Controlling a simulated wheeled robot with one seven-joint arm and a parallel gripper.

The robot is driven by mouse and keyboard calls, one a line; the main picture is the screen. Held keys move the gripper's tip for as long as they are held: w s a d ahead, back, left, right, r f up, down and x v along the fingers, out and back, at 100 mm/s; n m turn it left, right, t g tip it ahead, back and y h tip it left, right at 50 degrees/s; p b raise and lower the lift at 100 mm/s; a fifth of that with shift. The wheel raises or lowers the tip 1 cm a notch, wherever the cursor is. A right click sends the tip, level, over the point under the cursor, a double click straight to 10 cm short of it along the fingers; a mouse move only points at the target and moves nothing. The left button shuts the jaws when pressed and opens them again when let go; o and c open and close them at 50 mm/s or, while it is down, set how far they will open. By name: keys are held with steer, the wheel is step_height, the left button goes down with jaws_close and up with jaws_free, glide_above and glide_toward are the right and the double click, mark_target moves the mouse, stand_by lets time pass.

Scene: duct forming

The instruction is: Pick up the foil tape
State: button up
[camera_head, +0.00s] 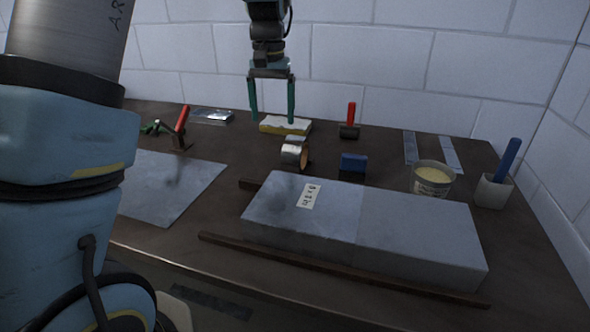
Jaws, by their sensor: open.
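The foil tape (293,154) is a silvery roll with a tan core, standing on its edge on the dark bench near the middle. My gripper (272,118) hangs above and behind it, pointing down. Its two dark green fingers are spread wide and nothing is between them. The fingertips appear in front of a yellow and white sponge-like block (285,125), apart from the tape. The tape is fully in view.
A long grey metal duct (420,235) lies in front on wooden strips. A small blue block (353,162) and a red-handled tool (350,120) are right of the tape. A tub (432,180) and a cup (492,191) stand farther right. A flat sheet (165,185) lies left.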

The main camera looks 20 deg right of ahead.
mark_target(296, 149)
steer(key=shift+m, duration=0.5)
steer(key=d, duration=0.2)
steer(key=s+d, duration=0.1)
steer(key=d, duration=0.1)
steer(key=shift+d+f+b, duration=0.15)
steer(key=shift+d+b, duration=0.15)
steer(key=shift+d, duration=0.05)
steer(key=shift+d+f, duration=0.25)
step_height(296, 149, down, 10)
steer(key=p, duration=0.2)
steer(key=shift+d+p, duration=0.15)
steer(key=shift+p, duration=0.2)
jaws_close()
